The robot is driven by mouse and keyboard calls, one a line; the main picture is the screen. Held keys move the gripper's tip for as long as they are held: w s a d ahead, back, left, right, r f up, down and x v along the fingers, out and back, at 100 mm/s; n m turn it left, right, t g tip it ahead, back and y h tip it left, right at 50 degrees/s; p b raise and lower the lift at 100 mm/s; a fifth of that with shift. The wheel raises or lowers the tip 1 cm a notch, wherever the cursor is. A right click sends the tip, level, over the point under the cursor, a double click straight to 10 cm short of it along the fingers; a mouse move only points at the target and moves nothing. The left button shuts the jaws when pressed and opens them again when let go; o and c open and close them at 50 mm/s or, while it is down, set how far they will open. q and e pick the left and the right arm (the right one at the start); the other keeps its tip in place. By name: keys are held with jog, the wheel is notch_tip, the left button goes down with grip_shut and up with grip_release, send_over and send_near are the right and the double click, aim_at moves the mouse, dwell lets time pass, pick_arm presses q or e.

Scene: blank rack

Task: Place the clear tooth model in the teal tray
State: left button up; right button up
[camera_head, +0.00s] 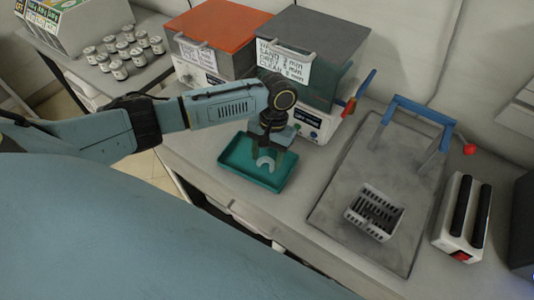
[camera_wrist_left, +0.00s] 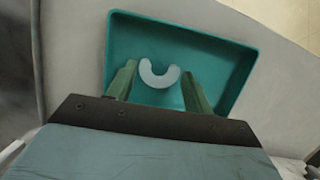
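The clear tooth model (camera_head: 265,163) is a pale horseshoe-shaped piece. It shows inside the outline of the teal tray (camera_head: 233,155), under my left gripper (camera_head: 273,152). In the left wrist view the tooth model (camera_wrist_left: 160,75) appears between the spread fingers of the left gripper (camera_wrist_left: 158,90), with gaps on both sides, against the floor of the teal tray (camera_wrist_left: 228,75). The left gripper is open. Whether the model rests on the tray floor is hard to tell. My right gripper is not in view.
An orange-lidded box (camera_head: 212,25) and a grey-lidded box (camera_head: 318,40) stand behind the tray. A grey board (camera_head: 335,205) with a grey slotted basket (camera_head: 374,212) lies to the right, under a blue-handled frame (camera_head: 422,110). Several small jars (camera_head: 118,70) stand at left.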

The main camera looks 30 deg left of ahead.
pick_arm(q)
jog(key=o, duration=0.3)
jog(key=shift+o, duration=0.2)
jog(key=p+v, duration=0.1)
jog(key=v, duration=1.1)
jog(key=shift+r+p, duration=0.2)
jog(key=shift+p, duration=0.15)
